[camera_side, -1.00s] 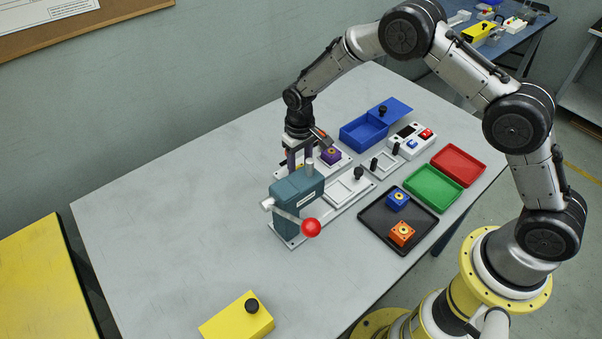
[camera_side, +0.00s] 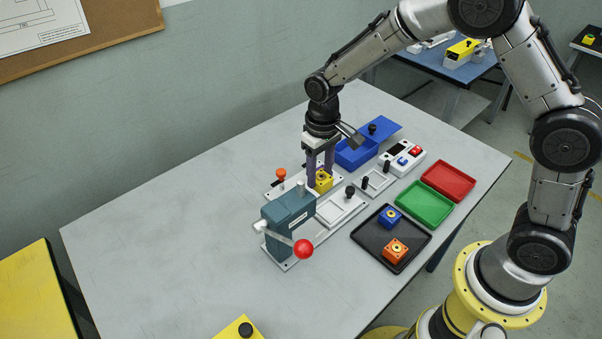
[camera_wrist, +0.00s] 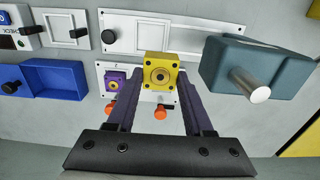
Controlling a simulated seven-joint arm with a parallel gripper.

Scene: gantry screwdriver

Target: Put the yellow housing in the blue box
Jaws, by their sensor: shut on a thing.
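My gripper (camera_side: 320,176) is shut on the yellow housing (camera_side: 323,183), a small block with a round hole in its top. In the wrist view the housing (camera_wrist: 159,73) sits between the two purple fingertips. It appears held over the pale fixture plates, but its exact height is hard to tell. The blue box (camera_side: 354,154) stands open behind and to the right of the gripper, with its blue lid part (camera_side: 382,128) beside it. The box (camera_wrist: 54,79) is at the left in the wrist view.
A teal press (camera_side: 287,218) with a red-ball lever stands left of the gripper. A purple housing (camera_wrist: 117,83) sits on a fixture plate. A black tray (camera_side: 365,236) holds blue and orange housings. Green (camera_side: 425,204) and red (camera_side: 448,181) trays lie right. The table's left is clear.

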